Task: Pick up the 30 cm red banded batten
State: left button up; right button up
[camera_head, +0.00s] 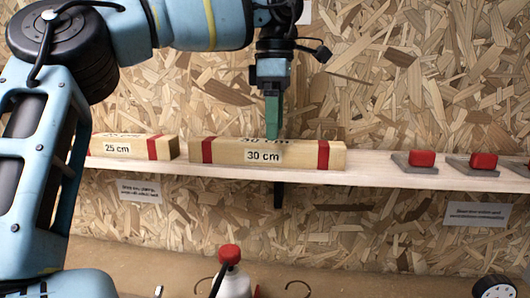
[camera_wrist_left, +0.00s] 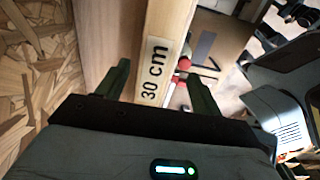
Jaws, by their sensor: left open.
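The 30 cm batten (camera_head: 225,154) is pale wood with a red band near each end and "30 cm" labels. It lies lengthwise on the shelf (camera_head: 380,178). My left gripper (camera_head: 272,124) points down over the batten's middle, its green fingertips at the top face. In the left wrist view the batten (camera_wrist_left: 170,22) runs between the two parted fingers (camera_wrist_left: 158,76), with its label showing. The gripper is open and not closed on it. How far the fingers reach down its sides is hard to tell. My right gripper is not in view.
A 25 cm batten (camera_head: 125,147) with a red band lies just left on the same shelf. Two red blocks on grey plates (camera_head: 422,159) (camera_head: 483,161) sit to the right. Chipboard wall (camera_head: 400,80) stands close behind. A red-capped white bottle (camera_head: 232,275) is below.

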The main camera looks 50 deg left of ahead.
aim_at(265, 152)
pick_arm(q)
jog(key=f, duration=0.3)
jog(key=shift+w+a+f, duration=0.2)
jog(key=shift+a+f, duration=0.1)
jog(key=shift+f, duration=0.4)
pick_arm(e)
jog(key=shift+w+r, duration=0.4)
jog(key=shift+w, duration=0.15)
pick_arm(q)
jog(key=c, duration=1.3)
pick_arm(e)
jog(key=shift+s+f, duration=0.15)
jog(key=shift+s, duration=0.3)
pick_arm(q)
jog(key=shift+o, duration=0.2)
jog(key=shift+r, duration=0.1)
